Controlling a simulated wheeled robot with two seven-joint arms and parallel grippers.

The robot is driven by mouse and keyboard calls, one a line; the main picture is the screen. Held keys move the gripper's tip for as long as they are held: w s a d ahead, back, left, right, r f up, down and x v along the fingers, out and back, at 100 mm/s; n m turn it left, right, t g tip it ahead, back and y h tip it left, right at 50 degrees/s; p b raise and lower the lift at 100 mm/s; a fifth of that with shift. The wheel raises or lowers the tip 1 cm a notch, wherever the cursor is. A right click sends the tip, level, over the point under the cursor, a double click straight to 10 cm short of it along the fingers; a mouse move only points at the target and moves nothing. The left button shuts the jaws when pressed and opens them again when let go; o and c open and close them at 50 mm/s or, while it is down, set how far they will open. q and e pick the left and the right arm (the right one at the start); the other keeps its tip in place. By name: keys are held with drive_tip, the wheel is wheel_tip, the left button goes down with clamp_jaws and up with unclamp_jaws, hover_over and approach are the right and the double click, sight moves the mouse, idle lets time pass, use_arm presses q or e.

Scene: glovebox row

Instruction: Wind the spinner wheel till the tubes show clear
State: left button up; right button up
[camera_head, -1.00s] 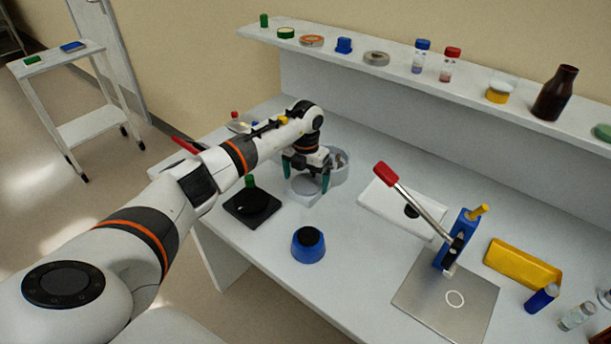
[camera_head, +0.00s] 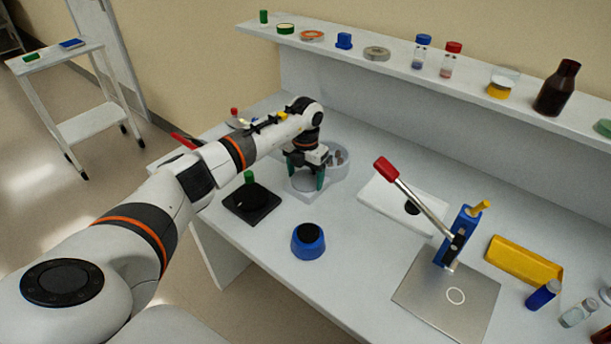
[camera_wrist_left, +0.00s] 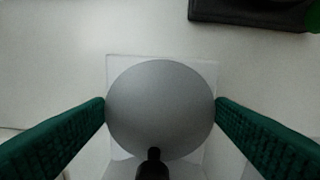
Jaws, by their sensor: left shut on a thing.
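The spinner wheel, a plain grey disc (camera_wrist_left: 160,105), lies between my left gripper's green fingertips (camera_wrist_left: 160,108) in the left wrist view, one on each side of its rim. A dark peg overlaps its near edge. In the head view my left gripper (camera_head: 305,175) points down over the pale wheel unit (camera_head: 303,187) and is shut on the wheel, which the fingers partly hide. Just behind stands a round pale drum (camera_head: 343,170) with small dark tubes (camera_head: 337,157) inside. The tubes are too small to tell whether they are clear. My right gripper is not in view.
A black plate with a green knob (camera_head: 252,203) lies left of the wheel, and a blue round holder (camera_head: 308,241) in front. A lever press with a red handle (camera_head: 386,169) stands right. A shelf (camera_head: 395,72) with bottles runs behind. Bench between holder and press is clear.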

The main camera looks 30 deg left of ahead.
use_arm(q)
drive_tip(key=shift+a+m+b, duration=0.1)
drive_tip(key=shift+m+b, duration=0.65)
drive_tip(key=shift+m, duration=0.45)
drive_tip(key=m+b, duration=0.2)
drive_tip(key=m, duration=0.1)
drive_tip(key=shift+m, duration=0.3)
drive_tip(key=m+b, duration=0.2)
drive_tip(key=m, duration=0.3)
drive_tip(key=shift+w+a, duration=0.15)
drive_tip(key=shift+r+m, duration=0.1)
drive_tip(key=shift+m, duration=0.2)
drive_tip(key=o, duration=1)
